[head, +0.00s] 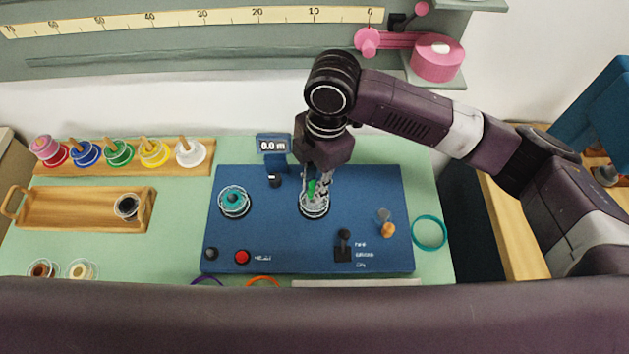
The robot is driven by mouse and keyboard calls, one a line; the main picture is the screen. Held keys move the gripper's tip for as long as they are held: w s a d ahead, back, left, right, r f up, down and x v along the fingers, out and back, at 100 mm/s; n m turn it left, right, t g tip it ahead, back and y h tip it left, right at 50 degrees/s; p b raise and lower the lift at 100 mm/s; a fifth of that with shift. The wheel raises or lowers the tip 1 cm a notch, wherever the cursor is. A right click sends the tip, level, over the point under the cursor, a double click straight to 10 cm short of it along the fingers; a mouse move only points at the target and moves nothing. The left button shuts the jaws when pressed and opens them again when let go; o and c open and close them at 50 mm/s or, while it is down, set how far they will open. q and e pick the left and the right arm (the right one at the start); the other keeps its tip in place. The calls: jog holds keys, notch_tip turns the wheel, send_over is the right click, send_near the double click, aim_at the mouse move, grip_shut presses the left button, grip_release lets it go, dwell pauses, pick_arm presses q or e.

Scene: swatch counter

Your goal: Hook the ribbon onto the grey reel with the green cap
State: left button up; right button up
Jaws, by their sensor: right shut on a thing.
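The grey reel (314,211) stands on the blue winder board, right of its middle. Its green cap (311,187) shows between the fingers of my right gripper (317,186), which points down over the reel and is shut on the cap. The fingers and wrist hide part of the reel. A reel of teal ribbon (233,202) sits on the left side of the board, apart from the grey reel. I cannot make out a loose ribbon end. My left gripper is not in view.
The blue board (285,235) carries a display (272,144), a red button (242,257), a lever (344,240) and an orange knob (388,229). A teal ring (429,232) lies to its right. Coloured spools stand on a wooden rack (200,166) at left, behind a wooden tray (80,213).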

jog(key=shift+f, duration=0.9)
jog(key=o, duration=0.8)
jog(key=shift+r, duration=0.1)
notch_tip(320, 180, up, 7)
jog(key=p, duration=0.7)
jog(key=shift+p, duration=0.35)
dwell(0.3)
